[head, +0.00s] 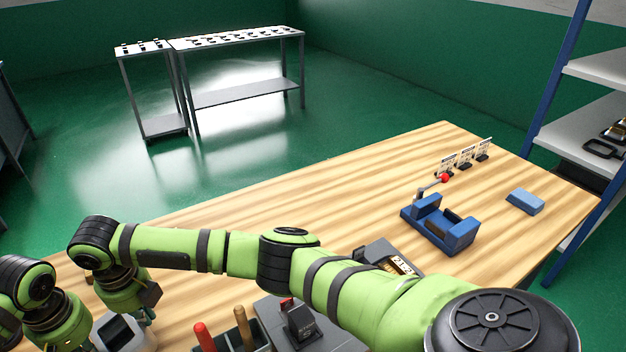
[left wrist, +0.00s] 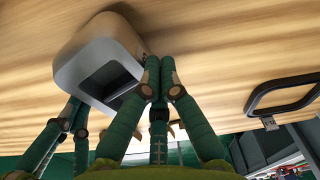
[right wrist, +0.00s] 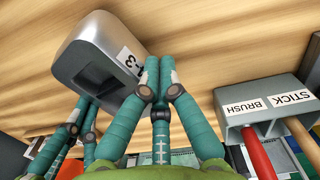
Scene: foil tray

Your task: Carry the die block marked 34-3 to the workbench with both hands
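A grey hollow block (head: 116,334) is at the bottom left of the head view, over the workbench (head: 290,195). It shows large in the left wrist view (left wrist: 72,58) and the right wrist view (right wrist: 76,52), where a partly hidden label ending in "-3" is on its face. My right gripper (head: 146,312) is at the block's upper right; my left gripper (head: 84,343) is at its lower left, partly cut off. In both wrist views green fingers reach the block's edges on two sides. Whether they press on it is unclear.
A holder (right wrist: 256,110) labelled BRUSH and STICK, with red and wooden handles, stands nearby. A block labelled 21-2 (head: 402,264) is partly behind my right arm. A blue vise (head: 438,228), light-blue block (head: 525,201) and cards (head: 465,158) are right. The bench's middle is clear.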

